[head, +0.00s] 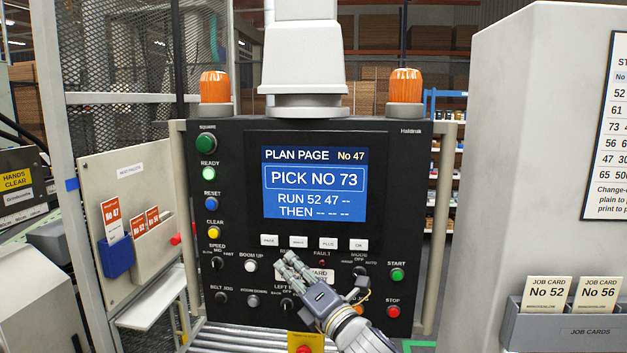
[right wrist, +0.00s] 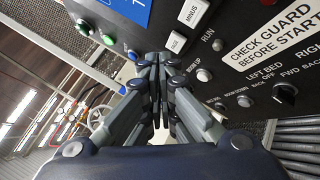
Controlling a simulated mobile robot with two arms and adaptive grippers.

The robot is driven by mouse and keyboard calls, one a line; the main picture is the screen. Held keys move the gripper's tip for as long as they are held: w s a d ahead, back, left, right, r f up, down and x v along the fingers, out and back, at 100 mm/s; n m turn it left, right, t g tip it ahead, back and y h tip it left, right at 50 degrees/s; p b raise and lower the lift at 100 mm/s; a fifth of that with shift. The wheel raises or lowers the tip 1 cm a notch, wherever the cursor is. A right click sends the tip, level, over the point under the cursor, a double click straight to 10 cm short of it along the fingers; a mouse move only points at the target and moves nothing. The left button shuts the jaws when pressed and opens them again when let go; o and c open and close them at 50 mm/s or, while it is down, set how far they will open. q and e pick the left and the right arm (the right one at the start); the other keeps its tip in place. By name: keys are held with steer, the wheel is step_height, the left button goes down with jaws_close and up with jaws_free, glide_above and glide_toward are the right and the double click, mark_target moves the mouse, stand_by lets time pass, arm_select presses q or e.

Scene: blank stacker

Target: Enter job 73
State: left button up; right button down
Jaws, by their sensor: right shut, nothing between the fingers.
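The black control panel (head: 222,270) has a blue screen (head: 314,184) reading "PLAN PAGE No 47", "PICK NO 73", "RUN 52 47 --" and "THEN -- -- --". Under the screen is a row of white keys: PAGE (head: 269,240), MINUS (head: 298,242), PLUS (head: 328,244) and OK (head: 358,244). My right gripper (head: 287,260) is shut and empty, its tips just below the PAGE and MINUS keys. In the right wrist view, the shut fingertips (right wrist: 155,62) lie left of the PAGE key (right wrist: 176,42). I cannot tell whether they touch the panel. My left gripper is not in view.
A green START button (head: 397,275) and red STOP button (head: 393,311) sit at the panel's lower right. Lamp buttons and selector knobs line its left and bottom. Job cards No 52 (head: 546,293) and No 56 (head: 598,294) stand in a grey holder at right. More cards hang at left.

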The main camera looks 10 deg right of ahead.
mark_target(359, 259)
stand_by(0.3)
steer(key=s+d+b, duration=0.7)
steer(key=d+b, duration=0.2)
steer(key=d, duration=0.3)
steer(key=shift+s+d, duration=0.15)
steer(key=shift+s, duration=0.15)
steer(key=shift+w, duration=0.1)
steer(key=w+p, duration=0.1)
steer(key=w, duration=0.1)
steer(key=w+d+p, duration=0.1)
steer(key=w, duration=0.2)
steer(key=w+d+p, duration=0.1)
steer(key=w, duration=0.2)
steer(key=shift+w+d, duration=0.2)
steer(key=shift+d, duration=0.05)
